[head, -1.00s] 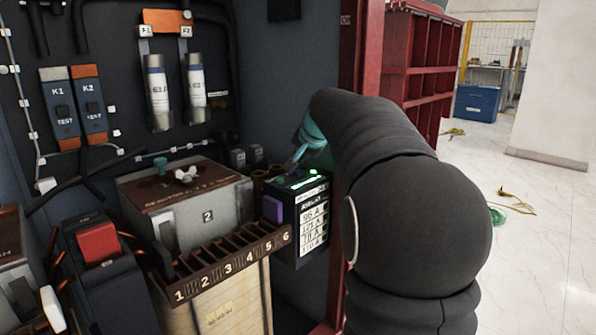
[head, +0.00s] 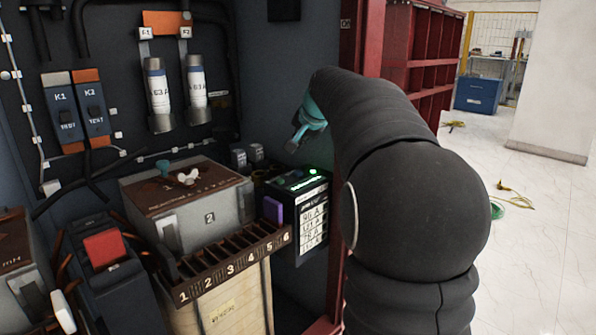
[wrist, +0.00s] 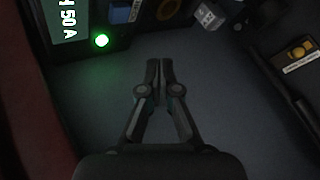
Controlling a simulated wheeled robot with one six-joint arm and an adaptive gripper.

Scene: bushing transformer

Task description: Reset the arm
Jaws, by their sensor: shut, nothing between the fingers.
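My gripper (head: 294,145) shows in the head view at the end of my dark sleeved arm, above and just behind the black meter box with the green lit display (head: 303,184). In the wrist view my gripper (wrist: 159,66) has its two fingertips together with nothing between them. Below it there is a plain grey-blue surface. The meter's green light (wrist: 101,40) and part of its screen show at the upper left of the wrist view. The gripper appears apart from the box. My arm hides part of the cabinet's right side.
A grey box marked 2 (head: 210,220) and a numbered slotted rack (head: 235,255) stand left of the meter. Fuses (head: 158,95) and switches K1 and K2 (head: 75,108) are on the back panel. A red cabinet post (head: 358,100) is close to my arm. Open floor (head: 540,240) lies right.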

